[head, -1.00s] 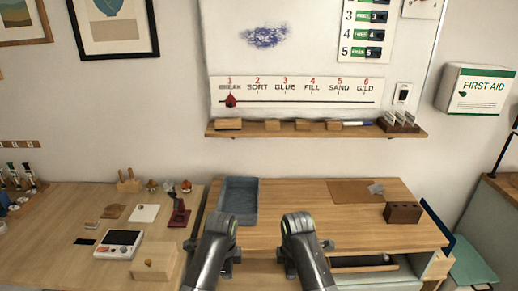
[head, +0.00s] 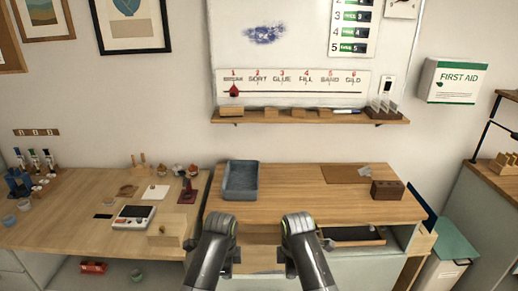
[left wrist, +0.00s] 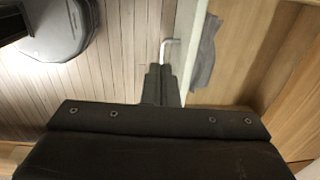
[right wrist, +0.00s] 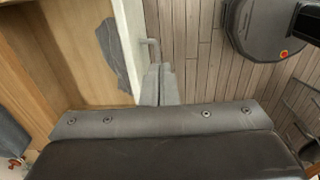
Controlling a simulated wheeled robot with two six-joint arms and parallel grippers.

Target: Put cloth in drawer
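A grey cloth (left wrist: 205,52) lies crumpled on the wooden bottom of an open drawer (left wrist: 240,65), along its pale front panel. The same cloth (right wrist: 115,52) shows in the right wrist view. In the head view, part of the drawer (head: 258,258) shows between my arms; I cannot make out the cloth there. Neither holds the cloth.
The bench top carries a blue-grey tray (head: 240,182), a brown mat (head: 342,173) and a wooden block (head: 387,190). Another open compartment (head: 352,236) lies right of my arms. A table with small tools (head: 110,205) stands left.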

